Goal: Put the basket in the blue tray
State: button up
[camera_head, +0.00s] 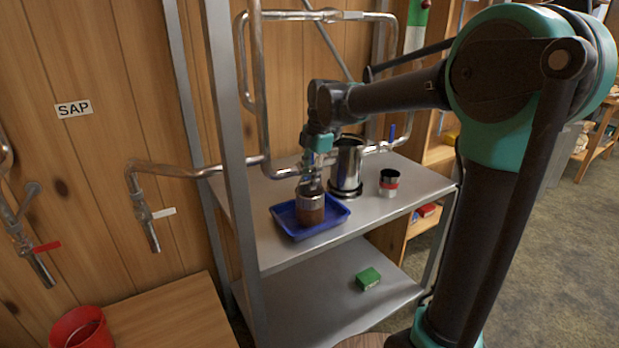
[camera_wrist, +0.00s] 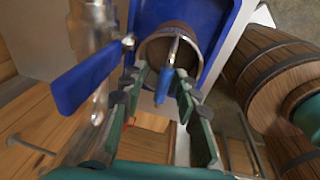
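The basket (camera_head: 311,210) is a small brown cylinder with a metallic upper part. It stands upright within the blue tray (camera_head: 287,229) on the upper metal shelf. In the wrist view the round basket (camera_wrist: 184,30) shows inside the blue tray (camera_wrist: 228,45), with a thin handle ending in a blue grip (camera_wrist: 164,86). My gripper (camera_head: 313,180) is just above the basket in the head view. In the wrist view my gripper (camera_wrist: 161,72) has its green-padded fingers spread. The blue grip lies between them with gaps on both sides. The exact contact is hidden in the head view.
A valve with a blue lever (camera_wrist: 84,77) is close left of my gripper in the wrist view. A shelf post (camera_head: 232,150) rises left of the tray.

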jog(key=shift+r, duration=0.1)
notch_tip(320, 180, up, 12)
jog(key=d, duration=0.2)
jog(key=m+t, duration=0.1)
jog(key=m, duration=0.5)
send_near(316, 192)
jog(key=d+f, duration=0.1)
jog(key=d, duration=0.4)
jog(key=s+d+f+m+t+h, duration=0.1)
jog(key=s+d+f+m, duration=0.6)
jog(key=f, duration=0.4)
jog(key=s+d+f+m+t, duration=0.1)
jog(key=s+d+f+m, duration=0.6)
jog(key=s+f+m, duration=0.3)
jog(key=shift+s+f+m+t+h, duration=0.3)
jog(key=shift+f+m+h, duration=0.1)
jog(key=shift+f+m, duration=0.55)
jog(key=shift+d, duration=0.1)
